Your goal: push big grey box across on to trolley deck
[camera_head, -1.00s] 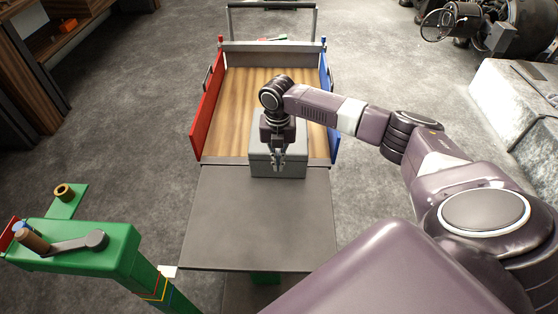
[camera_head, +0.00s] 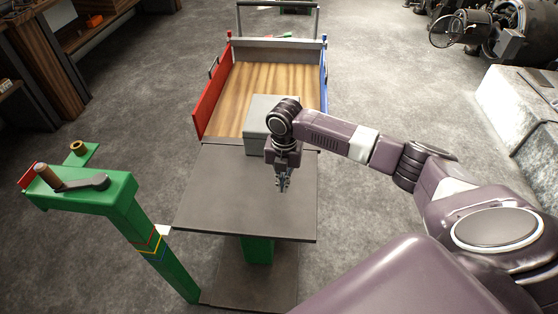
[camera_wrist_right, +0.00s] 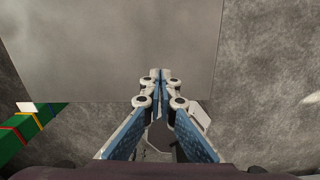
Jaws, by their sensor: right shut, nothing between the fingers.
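The big grey box (camera_head: 257,125) sits at the seam between the grey table (camera_head: 225,195) and the wooden trolley deck (camera_head: 265,78). Most of it is over the deck's near end, and its near edge still overlaps the table's far edge. My right arm hides part of its right side. My right gripper (camera_head: 283,187) is shut and empty, pointing down over the table on the near side of the box, apart from it. The right wrist view shows the closed fingertips (camera_wrist_right: 160,73) against the bare table top (camera_wrist_right: 90,50); the box is not seen there. My left gripper is not in view.
The trolley has a red side panel (camera_head: 212,98) on the left, a blue one (camera_head: 323,80) on the right and a handle bar (camera_head: 277,4) behind. A green post with a crank (camera_head: 75,182) stands left of the table. The deck beyond the box is clear.

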